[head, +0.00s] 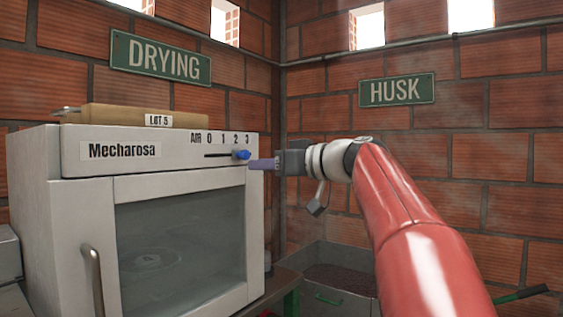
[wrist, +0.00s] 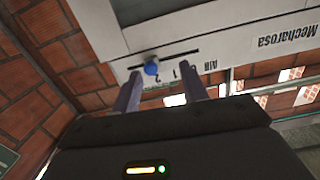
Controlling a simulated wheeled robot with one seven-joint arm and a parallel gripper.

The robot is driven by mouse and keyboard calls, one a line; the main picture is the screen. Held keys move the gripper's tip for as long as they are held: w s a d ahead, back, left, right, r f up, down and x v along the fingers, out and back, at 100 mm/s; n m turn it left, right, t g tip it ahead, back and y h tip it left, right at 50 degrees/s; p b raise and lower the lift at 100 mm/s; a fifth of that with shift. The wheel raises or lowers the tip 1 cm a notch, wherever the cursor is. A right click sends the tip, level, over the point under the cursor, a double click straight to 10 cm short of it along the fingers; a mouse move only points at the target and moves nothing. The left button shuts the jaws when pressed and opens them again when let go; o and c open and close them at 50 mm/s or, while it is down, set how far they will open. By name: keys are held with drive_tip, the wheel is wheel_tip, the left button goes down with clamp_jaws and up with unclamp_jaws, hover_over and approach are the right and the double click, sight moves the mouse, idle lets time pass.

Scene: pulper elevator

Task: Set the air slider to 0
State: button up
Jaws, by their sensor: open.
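The air slider has a blue knob (head: 242,155) in a dark horizontal slot on the upper front of the white Mecharosa dryer (head: 100,190). The scale above it reads AIR 0 1 2 3, and the knob stands towards the right end, near 3. My gripper (head: 256,164) is just right of the knob in the head view, level with the panel. In the wrist view the scale is upside down. There my gripper (wrist: 161,76) is open and empty, and the blue knob (wrist: 151,68) shows between its fingertips, nearer the left one. I cannot tell whether either finger touches it.
A box marked LOT 5 (head: 145,116) lies on top of the dryer. The dryer door has a handle (head: 94,280) on its left. A bin of dark husk (head: 340,280) stands below my arm. Brick walls close the corner behind.

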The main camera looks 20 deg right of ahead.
sight(247, 154)
drive_tip(key=shift+n+t+y, duration=0.3)
drive_tip(key=shift+t, duration=0.1)
drive_tip(key=w, duration=0.2)
drive_tip(key=w+r+p, duration=0.1)
drive_tip(key=w, duration=0.1)
drive_tip(key=w+a+r+p, duration=0.1)
drive_tip(key=shift+w+r, duration=0.15)
drive_tip(key=shift+w, duration=0.25)
drive_tip(key=shift+w+a+p, duration=0.3)
drive_tip(key=shift+w+a, duration=0.15)
drive_tip(key=shift+w, duration=0.15)
clamp_jaws()
